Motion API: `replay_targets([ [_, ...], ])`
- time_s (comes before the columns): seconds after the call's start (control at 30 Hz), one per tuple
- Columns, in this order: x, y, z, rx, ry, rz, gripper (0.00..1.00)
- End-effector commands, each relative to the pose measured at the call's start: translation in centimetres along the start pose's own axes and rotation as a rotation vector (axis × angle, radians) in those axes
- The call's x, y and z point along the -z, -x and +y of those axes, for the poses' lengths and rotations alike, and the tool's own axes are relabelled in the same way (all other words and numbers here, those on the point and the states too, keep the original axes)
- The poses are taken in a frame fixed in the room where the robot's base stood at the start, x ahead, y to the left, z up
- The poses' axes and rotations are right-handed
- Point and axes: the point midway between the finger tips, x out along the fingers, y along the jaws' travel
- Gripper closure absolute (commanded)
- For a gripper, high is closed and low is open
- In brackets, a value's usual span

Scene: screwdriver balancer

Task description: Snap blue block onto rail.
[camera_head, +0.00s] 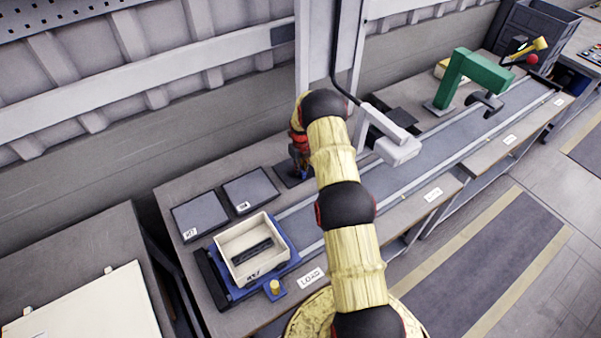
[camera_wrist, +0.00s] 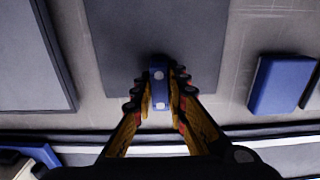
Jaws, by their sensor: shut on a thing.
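In the wrist view my gripper (camera_wrist: 160,88) is shut on a small blue block (camera_wrist: 158,92) with pale round spots, held between the two fingertips. The block is above a dark grey mat (camera_wrist: 120,45); whether it touches the mat I cannot tell. In the head view my gripper (camera_head: 304,174) points down at the back of the bench, mostly hidden by my wrist. A dark slotted bar (camera_head: 252,249), which looks like the rail, lies in a cream tray (camera_head: 229,240) at the bench's left end, well away from my gripper.
The tray sits on a blue carrier (camera_head: 293,262) on the conveyor (camera_head: 425,153). Two dark pads (camera_head: 200,216) lie behind it. A grey overhead arm (camera_head: 398,150) and a green frame (camera_head: 466,78) stand to the right. Another blue thing (camera_wrist: 283,85) lies right of my gripper in the wrist view.

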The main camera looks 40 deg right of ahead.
Motion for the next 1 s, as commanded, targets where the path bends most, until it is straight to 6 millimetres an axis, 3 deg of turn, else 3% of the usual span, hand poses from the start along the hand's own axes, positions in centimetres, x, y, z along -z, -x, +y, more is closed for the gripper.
replay_targets([
  [0.47, 0.0, 0.2, 0.0, 0.0, 0.0, -0.001, 1.0],
  [1.0, 0.0, 4.1, 0.0, 0.0, 0.0, -0.001, 1.0],
])
